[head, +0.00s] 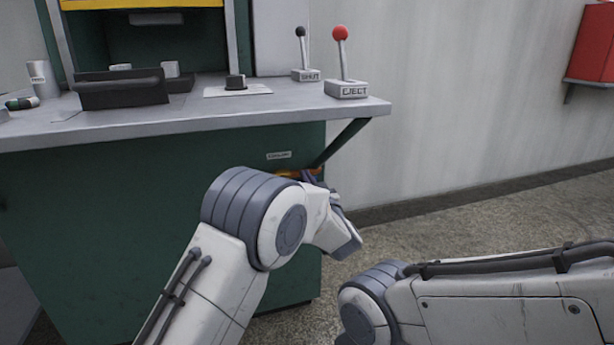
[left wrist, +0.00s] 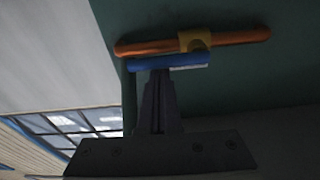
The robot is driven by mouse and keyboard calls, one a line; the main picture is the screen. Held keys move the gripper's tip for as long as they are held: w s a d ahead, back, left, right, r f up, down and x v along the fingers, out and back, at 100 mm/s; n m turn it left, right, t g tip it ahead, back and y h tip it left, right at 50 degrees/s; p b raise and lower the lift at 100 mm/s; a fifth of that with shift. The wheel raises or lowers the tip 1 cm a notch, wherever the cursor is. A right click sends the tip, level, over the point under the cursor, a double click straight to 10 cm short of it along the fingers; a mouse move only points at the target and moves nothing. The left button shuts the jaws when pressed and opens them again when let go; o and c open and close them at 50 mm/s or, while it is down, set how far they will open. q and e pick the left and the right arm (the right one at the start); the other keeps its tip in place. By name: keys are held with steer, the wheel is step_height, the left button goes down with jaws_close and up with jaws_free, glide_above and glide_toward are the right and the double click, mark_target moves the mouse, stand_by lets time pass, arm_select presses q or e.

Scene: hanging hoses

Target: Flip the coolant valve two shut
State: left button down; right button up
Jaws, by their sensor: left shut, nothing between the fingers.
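A short orange pipe (left wrist: 228,39) with a yellow valve body (left wrist: 197,41) runs along the green cabinet face in the left wrist view. A blue lever (left wrist: 150,63) lies beside the pipe, roughly in line with it. My left gripper (left wrist: 166,74) is shut and empty; its fingertips are at the lever and overlap it in the picture. I cannot tell if they touch. In the head view the orange pipe (head: 287,172) shows just under a small label (head: 279,155), partly hidden by my left arm. My left gripper (head: 312,178) is there too, mostly hidden. My right gripper is out of view.
The grey counter (head: 190,121) juts out above the pipe, held by a slanted green brace (head: 342,142). The SHUT lever (head: 306,74) and red-knobbed EJECT lever (head: 346,88) stand on it. Open floor (head: 480,215) lies to the right.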

arm_select(q)
steer(key=a+f+m+h+p, duration=0.2)
steer(key=f+m+p, duration=0.4)
steer(key=m+p, duration=1.2)
steer(key=shift+s+a+f+g+h, duration=0.3)
steer(key=shift+s+a+h, duration=0.1)
steer(key=shift+s+a, duration=0.1)
steer(key=shift+a+f+p, duration=0.1)
steer(key=shift+p, duration=0.25)
stand_by(0.6)
